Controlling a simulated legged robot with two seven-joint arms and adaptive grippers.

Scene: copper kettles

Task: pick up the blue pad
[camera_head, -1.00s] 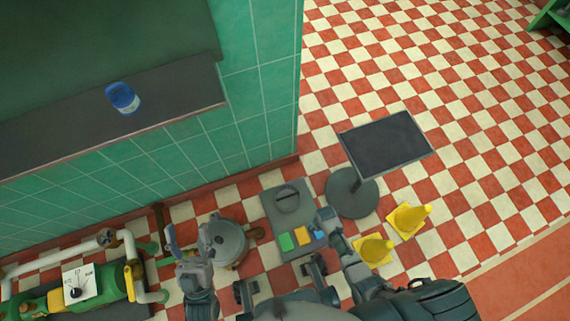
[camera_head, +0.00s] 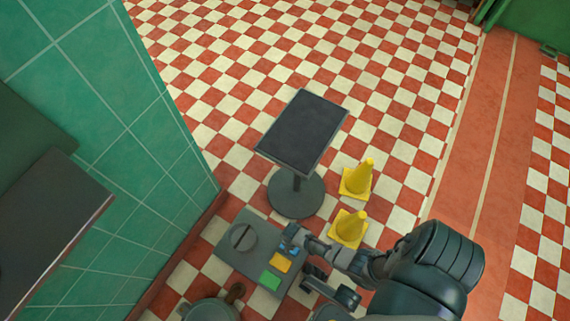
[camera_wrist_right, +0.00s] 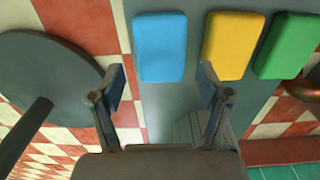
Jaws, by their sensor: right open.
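The blue pad (camera_wrist_right: 160,46) is a rounded rectangular block on a grey slab, seen in the right wrist view at top centre. In the head view it is mostly hidden by my right gripper (camera_head: 292,243). My right gripper also shows in the right wrist view (camera_wrist_right: 160,76). It is open and empty, its fingertips spread to either side of the blue pad's near end; I cannot tell its height above the pad. My left gripper is not in view.
A yellow pad (camera_wrist_right: 232,44) and a green pad (camera_wrist_right: 288,45) lie beside it on the grey slab (camera_head: 222,251). A dark tilted panel (camera_head: 302,130) on a round base (camera_head: 296,199) stands behind. Yellow cones (camera_head: 357,178) stand right of it. A green tiled wall (camera_head: 110,130) is at left.

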